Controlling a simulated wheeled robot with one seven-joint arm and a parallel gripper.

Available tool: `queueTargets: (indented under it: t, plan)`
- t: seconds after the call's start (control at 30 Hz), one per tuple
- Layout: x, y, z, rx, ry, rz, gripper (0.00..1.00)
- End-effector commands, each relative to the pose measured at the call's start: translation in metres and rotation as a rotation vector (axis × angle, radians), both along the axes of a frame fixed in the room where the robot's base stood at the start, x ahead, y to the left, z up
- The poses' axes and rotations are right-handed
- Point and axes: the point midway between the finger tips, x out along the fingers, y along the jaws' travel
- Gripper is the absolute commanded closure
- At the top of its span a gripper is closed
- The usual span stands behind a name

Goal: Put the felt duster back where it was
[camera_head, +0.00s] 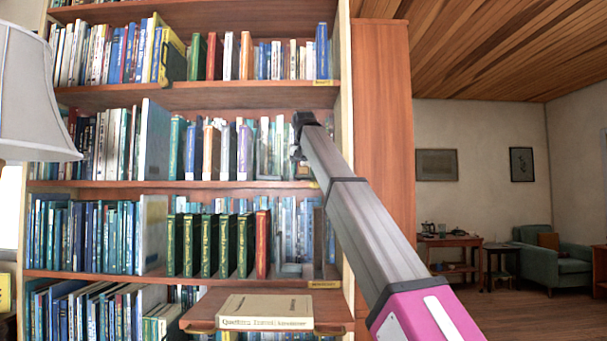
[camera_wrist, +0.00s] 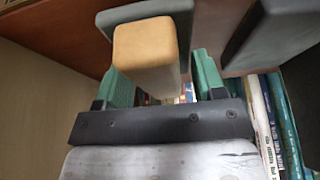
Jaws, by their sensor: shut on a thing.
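The felt duster (camera_wrist: 147,48), a tan block with a grey strip along it, sits between the green fingers of my gripper (camera_wrist: 160,85) in the wrist view. The gripper is shut on it. In the head view my gripper (camera_head: 298,155) is at the right end of the middle shelf (camera_head: 120,184), close to the side panel. A small tan patch there (camera_head: 304,171) appears to be the duster, mostly hidden by my arm. The wrist view shows the duster close to a reddish shelf board (camera_wrist: 215,55); I cannot tell whether they touch.
A dark grey piece (camera_wrist: 268,38), perhaps a bookend, is beside the duster. Books (camera_wrist: 272,120) stand nearby. A pale side panel (camera_wrist: 35,110) is on the other side. Below, a cream book (camera_head: 265,311) lies on a pulled-out board (camera_head: 335,310). A lampshade (camera_head: 35,95) is at left.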

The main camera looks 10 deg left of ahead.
Motion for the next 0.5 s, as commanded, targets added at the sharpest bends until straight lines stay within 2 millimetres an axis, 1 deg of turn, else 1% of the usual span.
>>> queueTargets:
  t: [0.03, 0.07, 0.4, 0.43, 0.47, 0.5]
  plan:
    - [-0.0013, -0.0006, -0.0067, 0.0, 0.0, 0.0, 0.59]
    - [-0.001, -0.0004, -0.0082, 0.0, 0.0, 0.0, 0.59]
    - [-0.0003, 0.0, -0.0106, 0.0, 0.0, 0.0, 0.59]
    - [-0.0002, 0.0001, -0.011, 0.0, 0.0, 0.0, 0.34]
    - [-0.0002, 0.0002, -0.0106, 0.0, 0.0, 0.0, 0.24]
    - [-0.0001, 0.0002, -0.0105, 0.0, 0.0, 0.0, 0.11]
